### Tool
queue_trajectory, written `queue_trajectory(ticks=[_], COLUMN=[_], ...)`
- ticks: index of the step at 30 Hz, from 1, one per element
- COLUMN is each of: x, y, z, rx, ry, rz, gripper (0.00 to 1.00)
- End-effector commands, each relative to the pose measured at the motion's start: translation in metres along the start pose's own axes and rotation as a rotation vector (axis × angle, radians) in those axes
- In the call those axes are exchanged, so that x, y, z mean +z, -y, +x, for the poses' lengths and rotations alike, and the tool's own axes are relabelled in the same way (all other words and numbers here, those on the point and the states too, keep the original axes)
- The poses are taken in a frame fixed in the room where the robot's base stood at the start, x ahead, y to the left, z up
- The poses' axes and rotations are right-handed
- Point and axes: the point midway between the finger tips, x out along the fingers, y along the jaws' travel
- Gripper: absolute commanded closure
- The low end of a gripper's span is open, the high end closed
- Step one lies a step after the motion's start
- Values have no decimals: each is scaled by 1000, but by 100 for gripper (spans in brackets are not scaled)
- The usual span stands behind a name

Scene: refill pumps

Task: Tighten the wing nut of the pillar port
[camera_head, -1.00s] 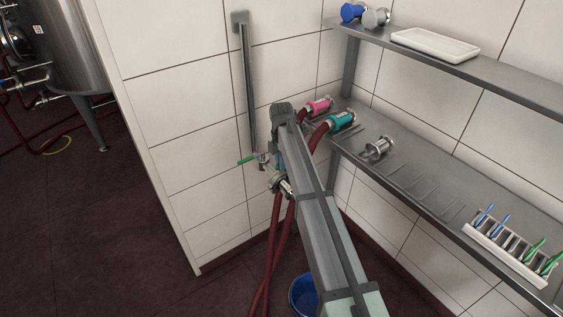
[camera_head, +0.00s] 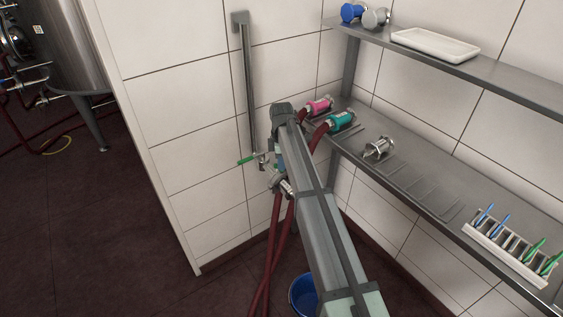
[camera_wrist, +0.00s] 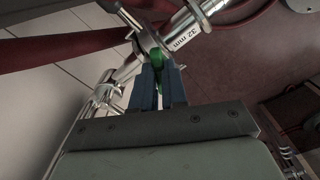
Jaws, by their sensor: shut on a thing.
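The steel pillar (camera_head: 247,95) stands upright against the tiled wall, with its port and a green lever (camera_head: 247,160) at its lower end. In the head view my arm covers most of the port. In the wrist view my gripper (camera_wrist: 158,72) has its blue fingers shut on a green piece, which looks like the wing nut (camera_wrist: 156,55), at the clamp around a steel pipe joint (camera_wrist: 150,42). The pipe beside it carries a "32 mm" label (camera_wrist: 187,37). How tight the nut is cannot be seen.
Dark red hoses (camera_head: 271,250) hang below the port, near a blue bucket (camera_head: 303,293). The lower shelf (camera_head: 425,190) on the right holds pink (camera_head: 318,105) and teal (camera_head: 341,121) hose ends, a steel fitting (camera_head: 379,148) and a brush rack (camera_head: 505,255).

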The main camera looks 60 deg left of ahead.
Motion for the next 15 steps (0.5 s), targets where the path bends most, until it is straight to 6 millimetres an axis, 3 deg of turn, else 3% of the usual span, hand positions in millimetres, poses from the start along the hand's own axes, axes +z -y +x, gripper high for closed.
queue_trajectory(ticks=[15], x=[0], y=[0], z=[0], rx=[4], ry=[0], rz=[490], gripper=[100])
